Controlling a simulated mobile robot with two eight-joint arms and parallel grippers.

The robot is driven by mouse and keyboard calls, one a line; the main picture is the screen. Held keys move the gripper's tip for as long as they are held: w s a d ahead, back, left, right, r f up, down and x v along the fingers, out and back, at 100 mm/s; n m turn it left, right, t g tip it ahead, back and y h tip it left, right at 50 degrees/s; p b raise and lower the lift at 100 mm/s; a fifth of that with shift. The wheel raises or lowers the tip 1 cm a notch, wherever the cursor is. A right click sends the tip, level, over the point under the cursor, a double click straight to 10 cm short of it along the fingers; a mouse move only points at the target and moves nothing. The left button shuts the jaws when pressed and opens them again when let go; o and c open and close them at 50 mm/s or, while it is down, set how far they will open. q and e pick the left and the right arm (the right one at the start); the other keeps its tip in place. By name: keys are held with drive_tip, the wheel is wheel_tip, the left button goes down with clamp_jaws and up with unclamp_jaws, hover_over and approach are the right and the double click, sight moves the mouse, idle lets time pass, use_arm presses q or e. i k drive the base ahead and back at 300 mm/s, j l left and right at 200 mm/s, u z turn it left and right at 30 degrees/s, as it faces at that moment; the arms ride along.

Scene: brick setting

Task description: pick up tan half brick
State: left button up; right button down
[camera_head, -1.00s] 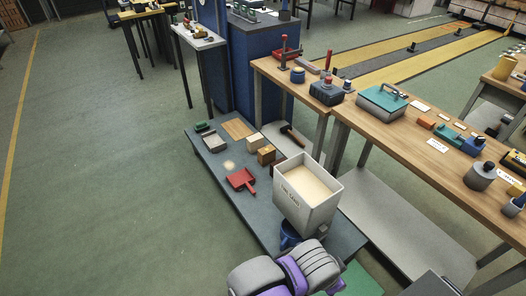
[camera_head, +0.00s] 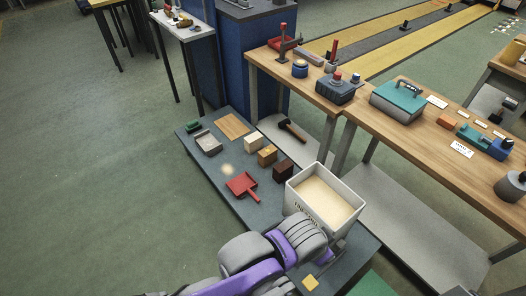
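A tan block (camera_head: 267,155), which looks like the tan half brick, lies on the low dark platform (camera_head: 222,181). A paler cream block (camera_head: 254,143) is just behind it to the left. A dark brown block (camera_head: 283,170) is in front of it to the right. One of my arms, grey and purple, reaches in from the bottom, in front of the white bin. I cannot make out fingers on it. Neither gripper shows, and nothing is seen touching the tan block.
A white bin of sand-coloured material (camera_head: 324,202) stands right of the blocks. A red dustpan (camera_head: 242,186), wooden board (camera_head: 233,126), grey tray (camera_head: 208,143) and hammer (camera_head: 293,130) lie nearby. A wooden workbench (camera_head: 384,122) stands right. Floor at left is clear.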

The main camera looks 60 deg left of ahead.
sight(267, 156)
drive_tip(key=j, duration=1.2)
drive_tip(key=i+j, duration=0.1)
drive_tip(key=j, duration=1.1)
